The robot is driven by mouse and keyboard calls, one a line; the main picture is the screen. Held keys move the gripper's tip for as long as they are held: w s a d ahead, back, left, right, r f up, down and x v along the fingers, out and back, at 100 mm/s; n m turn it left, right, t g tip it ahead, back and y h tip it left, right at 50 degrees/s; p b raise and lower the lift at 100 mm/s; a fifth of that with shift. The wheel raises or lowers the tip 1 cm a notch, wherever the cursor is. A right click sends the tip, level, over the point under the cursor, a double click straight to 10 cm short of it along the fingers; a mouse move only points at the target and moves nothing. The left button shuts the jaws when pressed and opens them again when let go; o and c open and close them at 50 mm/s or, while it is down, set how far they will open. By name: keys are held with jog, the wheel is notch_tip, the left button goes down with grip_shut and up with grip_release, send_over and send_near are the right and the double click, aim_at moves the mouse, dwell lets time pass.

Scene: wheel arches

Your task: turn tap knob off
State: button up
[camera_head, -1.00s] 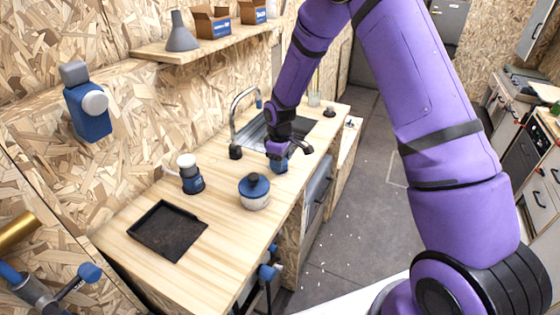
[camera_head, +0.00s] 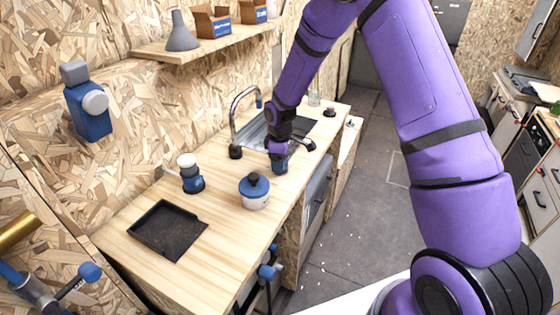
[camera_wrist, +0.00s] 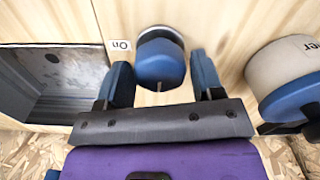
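The tap knob (camera_wrist: 160,65) is a rounded blue cap on a pale base, set in the wooden counter. A small "On" label (camera_wrist: 120,45) lies just left of it in the wrist view. My gripper (camera_wrist: 163,82) is open, with one dark-blue finger on each side of the knob and gaps showing between. In the head view my gripper (camera_head: 280,160) is low over the counter in front of the sink, and the knob cannot be told apart from it there. The curved tap (camera_head: 235,108) stands behind the gripper.
A blue-lidded pot (camera_head: 255,196) and a blue jar with a white top (camera_head: 191,181) stand nearby. The sink (camera_head: 251,132) is beside the gripper. A black tray (camera_head: 168,230) lies at the near end. A shelf (camera_head: 160,52) juts from the wall.

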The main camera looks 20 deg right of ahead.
jog(key=shift+o, duration=0.8)
notch_tip(320, 180, up, 11)
dwell(0.4)
jog(key=s+d+r+m+t, duration=0.1)
jog(key=s+d+r+m, duration=0.15)
jog(key=s+r, duration=0.6)
jog(key=s+d+r+m+t, duration=0.1)
jog(key=s+d+r+m, duration=0.15)
jog(key=s+r, duration=0.65)
jog(key=s+d+r+m+t, duration=0.1)
jog(key=s+r+m, duration=0.2)
jog(key=s, duration=0.6)
jog(key=s+d+r+m+t, duration=0.1)
jog(key=s+r+m+t, duration=0.1)
jog(key=s+r, duration=0.3)
jog(key=shift+s+r+m, duration=0.3)
jog(key=shift+s+m, duration=0.6)
jog(key=shift+s, duration=1.5)
